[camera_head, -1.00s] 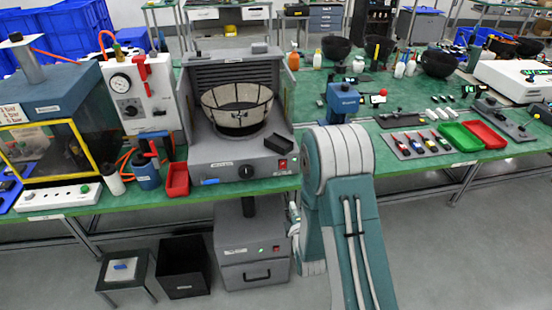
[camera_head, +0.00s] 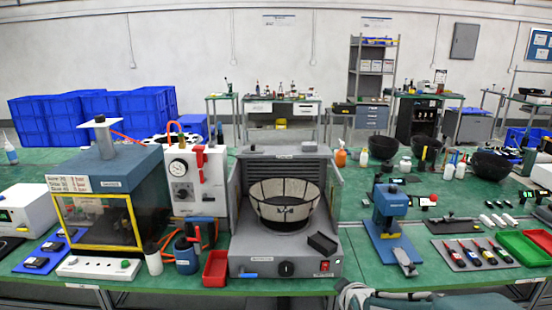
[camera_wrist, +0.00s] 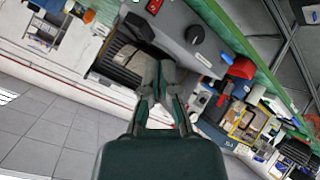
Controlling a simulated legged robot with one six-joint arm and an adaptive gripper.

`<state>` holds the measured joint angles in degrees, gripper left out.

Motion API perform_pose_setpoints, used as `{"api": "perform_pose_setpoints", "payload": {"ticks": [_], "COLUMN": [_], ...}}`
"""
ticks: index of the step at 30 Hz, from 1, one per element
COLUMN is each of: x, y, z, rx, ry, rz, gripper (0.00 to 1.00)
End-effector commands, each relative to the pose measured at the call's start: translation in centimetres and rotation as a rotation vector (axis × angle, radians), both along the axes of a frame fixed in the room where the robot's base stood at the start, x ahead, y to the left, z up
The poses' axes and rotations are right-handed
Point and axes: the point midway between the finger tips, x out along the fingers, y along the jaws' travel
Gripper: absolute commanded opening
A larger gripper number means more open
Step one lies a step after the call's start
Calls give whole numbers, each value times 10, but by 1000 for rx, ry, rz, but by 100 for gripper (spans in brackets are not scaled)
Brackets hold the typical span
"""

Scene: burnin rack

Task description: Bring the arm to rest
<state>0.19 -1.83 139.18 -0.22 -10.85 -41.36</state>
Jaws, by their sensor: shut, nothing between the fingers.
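My gripper (camera_wrist: 158,78) shows in the wrist view with its two fingers closed together and nothing between them. It points toward the grey machine (camera_wrist: 195,35) with the dark knob, which appears tilted in that view; the fingers look apart from it. In the head view only part of my arm (camera_head: 375,298) shows, low at the bottom edge in front of the bench.
The green bench (camera_head: 400,283) carries a grey machine (camera_head: 287,268) with a mesh basket (camera_head: 285,208), a yellow-framed chamber (camera_head: 100,222), a white gauge box (camera_head: 185,185), a blue press (camera_head: 388,215), and red (camera_head: 215,268) and green (camera_head: 522,248) trays.

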Motion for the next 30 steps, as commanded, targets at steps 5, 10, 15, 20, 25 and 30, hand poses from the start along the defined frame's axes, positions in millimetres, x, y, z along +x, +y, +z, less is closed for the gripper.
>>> {"api": "perform_pose_setpoints", "payload": {"ticks": [5, 10, 15, 20, 25, 30], "x": [-46, -98, -156, -202, -221, -221], "y": [0, 1, 1, 1, 1, 1], "z": [34, 58, 75, 83, 84, 84], "rx": [142, 268, 379, 452, 479, 479], "ry": [101, 208, 309, 386, 420, 423], "rz": [-117, -246, -386, -500, -552, -554], "gripper": [0, 0, 0, 0, 0, 0]}}
